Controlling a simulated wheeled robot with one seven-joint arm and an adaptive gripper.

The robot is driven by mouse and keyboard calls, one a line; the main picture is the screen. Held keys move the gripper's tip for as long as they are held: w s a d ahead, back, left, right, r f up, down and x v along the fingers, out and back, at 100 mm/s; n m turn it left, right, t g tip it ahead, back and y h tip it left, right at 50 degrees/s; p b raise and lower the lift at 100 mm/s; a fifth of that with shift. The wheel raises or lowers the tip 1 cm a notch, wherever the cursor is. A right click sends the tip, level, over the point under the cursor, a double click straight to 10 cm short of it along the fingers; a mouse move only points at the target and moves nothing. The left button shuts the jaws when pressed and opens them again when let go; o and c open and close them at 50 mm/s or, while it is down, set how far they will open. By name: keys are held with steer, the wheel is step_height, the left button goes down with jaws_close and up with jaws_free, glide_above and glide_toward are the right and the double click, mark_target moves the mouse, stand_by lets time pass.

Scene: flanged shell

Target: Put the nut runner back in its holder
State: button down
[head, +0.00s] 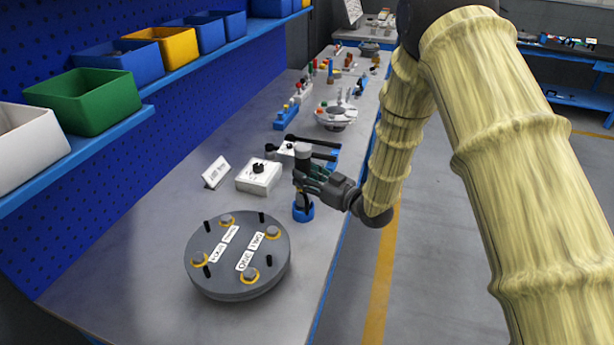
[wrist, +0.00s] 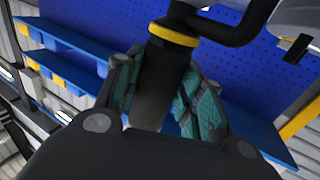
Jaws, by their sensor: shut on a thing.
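The nut runner (head: 303,151) is a dark upright tool with a grey top. My gripper (head: 314,179) is shut on its body from the right. In the wrist view the dark tool body (wrist: 160,75), with a yellow band, sits between the green finger pads of my gripper (wrist: 165,95). A small blue cup (head: 303,212), which looks like the holder, stands on the bench right below the tool. The tool's lower end meets the cup in the head view; I cannot tell whether it is inside or just above it.
A round grey flanged cover (head: 237,255) with bolts and labels lies in front of the cup. A white box with a black knob (head: 259,176) and a small sign (head: 216,172) stand to the left. Black bars (head: 312,146) lie behind. Bins line the shelf at left.

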steer(key=shift+f+b, duration=1.75)
steer(key=shift+f, duration=1)
stand_by(0.8)
steer(key=c, duration=0.9)
jaws_free()
steer(key=shift+o, duration=0.5)
steer(key=v, duration=1.2)
steer(key=shift+f, duration=0.1)
